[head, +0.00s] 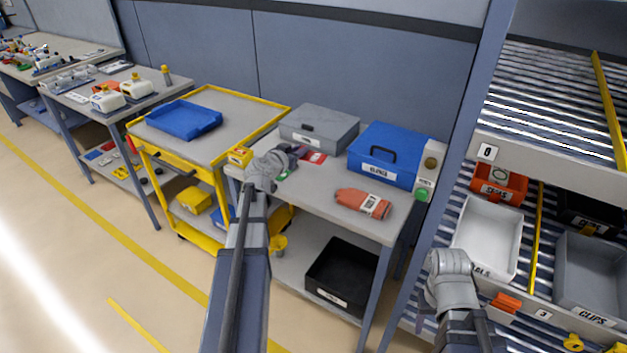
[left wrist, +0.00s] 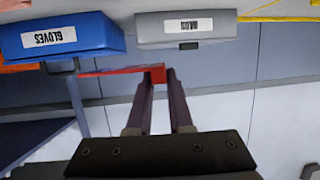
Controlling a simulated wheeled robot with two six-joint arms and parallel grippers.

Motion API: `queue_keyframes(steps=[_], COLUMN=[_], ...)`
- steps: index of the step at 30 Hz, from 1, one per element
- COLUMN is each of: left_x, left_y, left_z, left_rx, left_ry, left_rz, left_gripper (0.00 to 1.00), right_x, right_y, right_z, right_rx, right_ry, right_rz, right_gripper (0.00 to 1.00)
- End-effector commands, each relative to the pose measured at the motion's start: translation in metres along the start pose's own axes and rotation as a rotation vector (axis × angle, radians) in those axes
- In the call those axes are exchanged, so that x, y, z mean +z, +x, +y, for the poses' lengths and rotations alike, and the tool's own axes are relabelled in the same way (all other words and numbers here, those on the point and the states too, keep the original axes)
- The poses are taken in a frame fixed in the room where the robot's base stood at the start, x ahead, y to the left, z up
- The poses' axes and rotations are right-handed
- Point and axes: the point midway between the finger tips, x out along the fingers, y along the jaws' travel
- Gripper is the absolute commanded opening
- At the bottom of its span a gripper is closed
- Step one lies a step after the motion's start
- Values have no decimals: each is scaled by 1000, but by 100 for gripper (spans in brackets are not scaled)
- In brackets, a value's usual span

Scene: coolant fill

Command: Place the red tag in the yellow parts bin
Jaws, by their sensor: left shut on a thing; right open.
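My left gripper (head: 292,153) is shut on the red tag (head: 313,157), above the grey workbench in front of the grey box. In the left wrist view, the closed fingertips (left wrist: 157,80) grip one end of the red tag (left wrist: 115,71), which extends left as a thin strip. Whether it touches anything is unclear. A yellow bin (head: 194,200) stands on the lower shelf of the yellow cart. A smaller yellow box (head: 240,156) sits at the workbench's left corner. I cannot tell which is the parts bin. My right arm's wrist shows before the rack; its fingers are hidden.
On the workbench stand a grey box (head: 319,128), a blue gloves box (head: 385,155) and an orange labelled pouch (head: 363,202). A black bin (head: 341,273) is below. The cart (head: 225,117) bears a blue tray (head: 184,119). A rack with bins stands at right.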

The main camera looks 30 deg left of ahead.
Motion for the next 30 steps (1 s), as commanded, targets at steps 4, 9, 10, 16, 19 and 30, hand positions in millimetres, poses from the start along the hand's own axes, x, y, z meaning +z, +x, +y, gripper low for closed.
queue_keyframes(steps=[4, 9, 10, 16, 19, 30], left_x=[9, 9, 10, 28, 43, 69], left_y=[3, 4, 4, 10, 14, 22], left_z=[19, 28, 28, 28, 28, 28], left_rx=[69, 104, 103, 103, 102, 102], left_ry=[20, 32, 32, 32, 32, 31], left_rz=[0, 1, 1, 1, 1, 1], left_gripper=[0, 0, 0, 0, 0, 0], right_x=[0, 0, -1, -2, -3, -4], right_y=[10, 10, 11, 30, 45, 72], right_z=[-1, -1, -1, -3, -4, -7], right_rx=[0, 0, 0, 0, 0, 0], right_ry=[0, 0, 0, 0, 0, 0], right_rz=[0, 0, 0, 0, 0, 0], right_gripper=[50, 50, 50, 50, 50, 50])
